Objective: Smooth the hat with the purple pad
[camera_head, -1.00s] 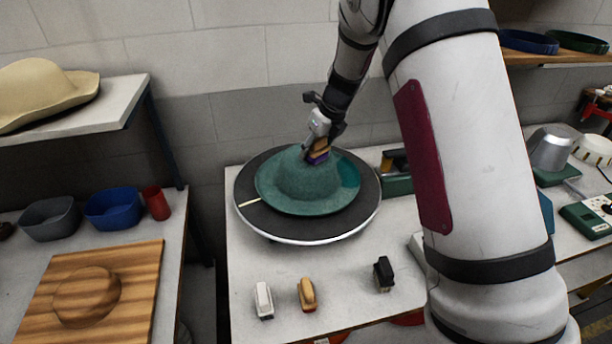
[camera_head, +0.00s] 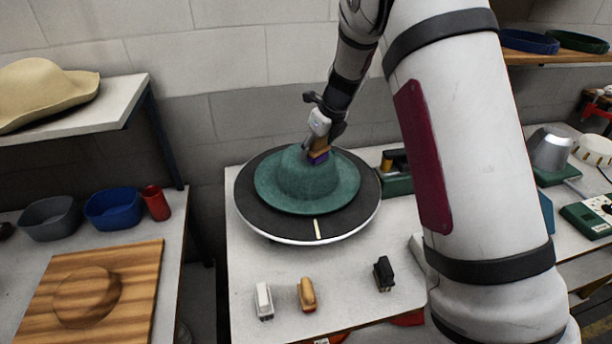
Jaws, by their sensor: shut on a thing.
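A teal felt hat (camera_head: 300,186) with a wide brim lies on a round dark turntable (camera_head: 270,222) on the white table. My gripper (camera_head: 320,141) is at the back right of the hat's crown, shut on the wooden back of the purple pad (camera_head: 319,157). The pad's purple face is down against or very close to the upper crown; I cannot tell exact contact. A pale mark (camera_head: 317,229) on the turntable is at its front.
A white block (camera_head: 264,300), a tan block (camera_head: 307,294) and a black block (camera_head: 384,274) stand on the table's front part. A dark green holder (camera_head: 397,184) is right of the turntable. A wooden board (camera_head: 125,290) and bowls are at left.

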